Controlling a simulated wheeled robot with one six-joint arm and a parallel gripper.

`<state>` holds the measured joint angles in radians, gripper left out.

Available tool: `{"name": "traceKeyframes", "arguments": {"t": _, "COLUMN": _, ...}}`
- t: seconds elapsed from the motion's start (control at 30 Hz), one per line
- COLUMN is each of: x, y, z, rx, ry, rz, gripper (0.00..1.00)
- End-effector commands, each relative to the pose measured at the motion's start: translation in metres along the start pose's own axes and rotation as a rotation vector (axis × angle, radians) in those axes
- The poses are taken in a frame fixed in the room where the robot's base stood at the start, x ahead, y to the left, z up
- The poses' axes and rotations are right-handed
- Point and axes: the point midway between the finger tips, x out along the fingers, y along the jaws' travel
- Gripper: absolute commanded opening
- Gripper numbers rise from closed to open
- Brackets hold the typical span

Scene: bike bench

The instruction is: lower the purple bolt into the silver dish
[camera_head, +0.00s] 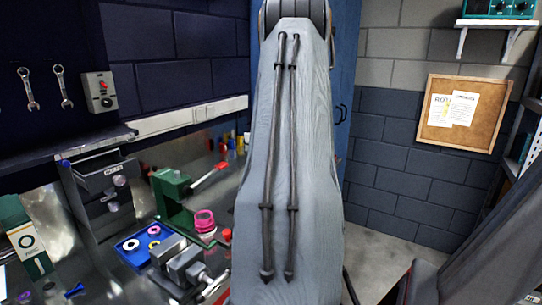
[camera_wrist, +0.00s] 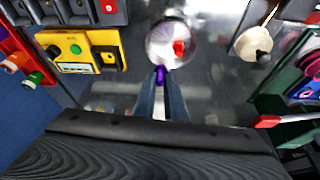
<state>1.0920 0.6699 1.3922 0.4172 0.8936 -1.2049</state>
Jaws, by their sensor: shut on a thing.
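In the wrist view my gripper (camera_wrist: 160,82) is shut on the purple bolt (camera_wrist: 159,72), which shows at the fingertips. The silver dish (camera_wrist: 158,50) is a round shiny dish just beyond the bolt, toward the top of the picture. A red piece (camera_wrist: 179,48) lies in the dish. The bolt's tip appears near the dish's near rim; I cannot tell its height or whether it touches. In the head view my arm covers the middle, and the gripper, purple bolt and dish are hidden.
A yellow box (camera_wrist: 75,48) stands left of the dish, and a cream bowl (camera_wrist: 253,42) right of it. In the head view a blue tray with rings (camera_head: 130,257), a grey vise (camera_head: 185,265), a green press (camera_head: 172,195) and a pink ring-shaped piece (camera_head: 204,221) crowd the bench.

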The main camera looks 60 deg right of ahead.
Motion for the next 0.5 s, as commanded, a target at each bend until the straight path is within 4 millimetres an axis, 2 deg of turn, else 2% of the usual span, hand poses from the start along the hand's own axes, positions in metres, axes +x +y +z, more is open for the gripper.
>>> {"name": "traceKeyframes", "arguments": {"t": 0.27, "x": 0.003, "y": 0.000, "z": 0.001, "rx": 0.001, "ry": 0.000, "rz": 0.000, "gripper": 0.00}}
{"name": "traceKeyframes", "arguments": {"t": 0.5, "x": 0.012, "y": 0.000, "z": 0.005, "rx": 0.002, "ry": 0.000, "rz": -0.001, "gripper": 0.00}}
